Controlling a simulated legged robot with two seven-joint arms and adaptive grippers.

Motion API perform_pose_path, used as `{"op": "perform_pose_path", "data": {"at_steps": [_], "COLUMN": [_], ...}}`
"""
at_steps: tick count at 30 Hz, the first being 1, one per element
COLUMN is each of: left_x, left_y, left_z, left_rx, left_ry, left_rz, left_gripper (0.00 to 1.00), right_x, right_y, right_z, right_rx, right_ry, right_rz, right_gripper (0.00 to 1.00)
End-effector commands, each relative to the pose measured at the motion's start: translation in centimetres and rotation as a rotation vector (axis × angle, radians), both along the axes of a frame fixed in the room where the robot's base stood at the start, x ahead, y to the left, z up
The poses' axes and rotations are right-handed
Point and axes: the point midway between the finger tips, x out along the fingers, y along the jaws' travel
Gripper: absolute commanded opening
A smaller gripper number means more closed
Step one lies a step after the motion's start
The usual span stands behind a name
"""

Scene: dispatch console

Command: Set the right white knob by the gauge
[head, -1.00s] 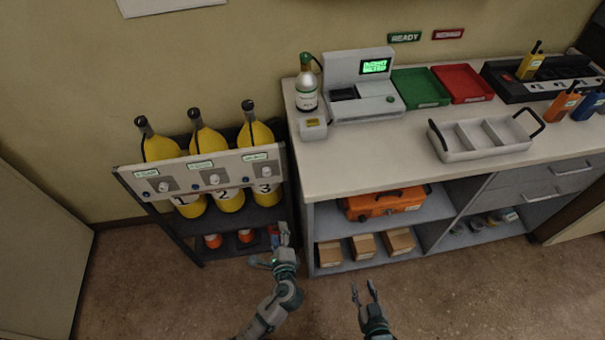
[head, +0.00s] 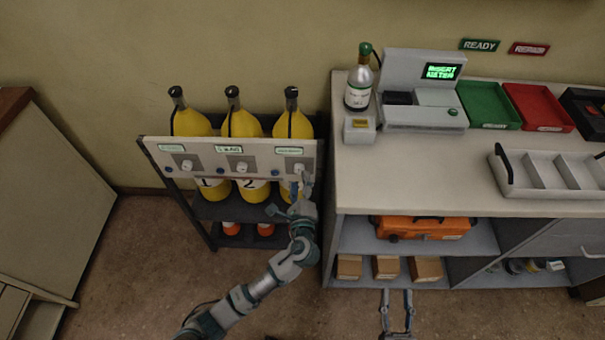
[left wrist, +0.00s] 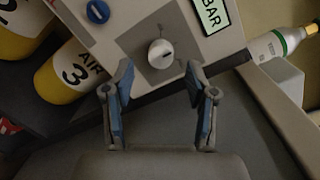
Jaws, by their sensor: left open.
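The right white knob (left wrist: 161,52) is on a grey plate on the rack's white panel. In the head view the same knob (head: 298,167) is above the third yellow bottle, partly behind my gripper. Its gauge is a green-lit display (head: 290,151) just above it; in the left wrist view part of that display (left wrist: 212,15) reads "BAR". My left gripper (head: 299,183) is open in front of the knob. In the left wrist view its fingers (left wrist: 160,84) stand on either side below the knob, apparently not touching it. My right gripper (head: 396,294) is open and empty, low before the counter.
Two more white knobs (head: 187,165) (head: 242,166) sit left on the panel, with blue buttons (left wrist: 97,11) between. The counter (head: 400,175) stands close right of the rack, holding a silver-green bottle (head: 358,85) and a tray (head: 545,180). The floor left of the rack is clear.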

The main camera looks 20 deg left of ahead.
Motion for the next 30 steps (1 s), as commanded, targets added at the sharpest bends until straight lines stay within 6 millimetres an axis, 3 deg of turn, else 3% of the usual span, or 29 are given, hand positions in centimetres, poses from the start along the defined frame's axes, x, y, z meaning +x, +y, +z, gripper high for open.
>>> {"op": "perform_pose_path", "data": {"at_steps": [6,17,24,30], "left_x": [2.6,3.1,3.1,3.1], "left_y": [0.6,0.8,1.1,1.2], "left_z": [0.0,0.2,0.1,0.2], "left_rx": [0.005,0.005,0.001,0.006], "left_ry": [0.0,-0.001,0.0,-0.001], "left_rz": [0.0,0.0,0.001,0.008], "left_gripper": [0.57,0.57,0.0,0.0], "right_x": [-0.5,-0.6,-0.4,-0.4], "right_y": [-0.4,-0.5,-0.4,-0.4], "right_z": [1.3,1.8,1.6,1.6], "right_rx": [0.041,0.049,0.049,0.05], "right_ry": [-0.11,-0.138,-0.133,-0.133], "right_rz": [-0.001,-0.001,-0.001,-0.002], "right_gripper": [0.4,0.4,0.4,0.4]}}
